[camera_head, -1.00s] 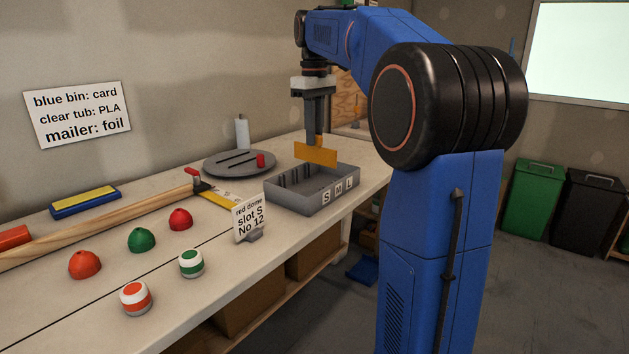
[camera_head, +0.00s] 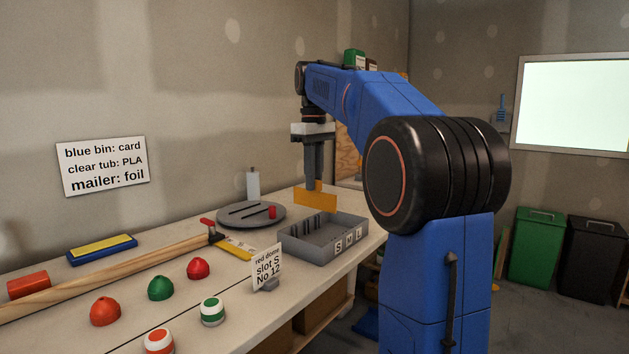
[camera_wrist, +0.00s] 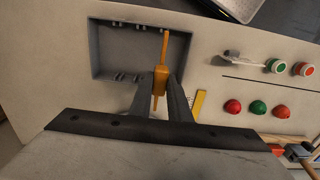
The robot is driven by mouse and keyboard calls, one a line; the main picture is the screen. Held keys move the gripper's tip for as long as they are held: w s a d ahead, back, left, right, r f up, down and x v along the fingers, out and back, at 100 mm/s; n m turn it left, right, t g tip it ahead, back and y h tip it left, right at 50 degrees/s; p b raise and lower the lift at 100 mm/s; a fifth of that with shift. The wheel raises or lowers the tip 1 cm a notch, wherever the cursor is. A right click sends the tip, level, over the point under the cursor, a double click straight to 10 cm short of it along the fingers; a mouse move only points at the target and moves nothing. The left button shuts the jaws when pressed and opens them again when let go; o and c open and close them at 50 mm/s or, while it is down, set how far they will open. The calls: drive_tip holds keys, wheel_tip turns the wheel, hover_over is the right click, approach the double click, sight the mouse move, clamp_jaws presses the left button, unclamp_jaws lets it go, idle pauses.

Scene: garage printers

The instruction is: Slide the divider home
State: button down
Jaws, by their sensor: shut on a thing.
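My gripper (camera_head: 314,186) is shut on an orange divider (camera_head: 316,198) and holds it upright above the grey tray (camera_head: 322,256). The tray has slot ribs on its inner walls and the letters S, M and L on its front. In the wrist view, the divider (camera_wrist: 165,47) shows edge-on between the fingers of my gripper (camera_wrist: 160,82), over the right part of the tray (camera_wrist: 97,50). The divider's lower edge looks clear of the tray floor; I cannot tell whether it lines up with a slot.
A card (camera_head: 267,266) reading "red dome, slot S, No 12" stands left of the tray. A round grey plate (camera_head: 250,216) with a red piece lies behind. Coloured domes (camera_head: 160,287), white-banded jars (camera_head: 212,312) and a wooden bar (camera_head: 110,267) occupy the bench's left.

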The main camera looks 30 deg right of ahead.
sight(314, 198)
drive_tip(key=shift+f, duration=0.1)
drive_tip(key=shift+f, duration=2.8)
drive_tip(key=shift+f, duration=2.85)
drive_tip(key=c, duration=1.6)
unclamp_jaws()
wheel_tip(314, 198, up, 17)
drive_tip(key=shift+r, duration=0.2)
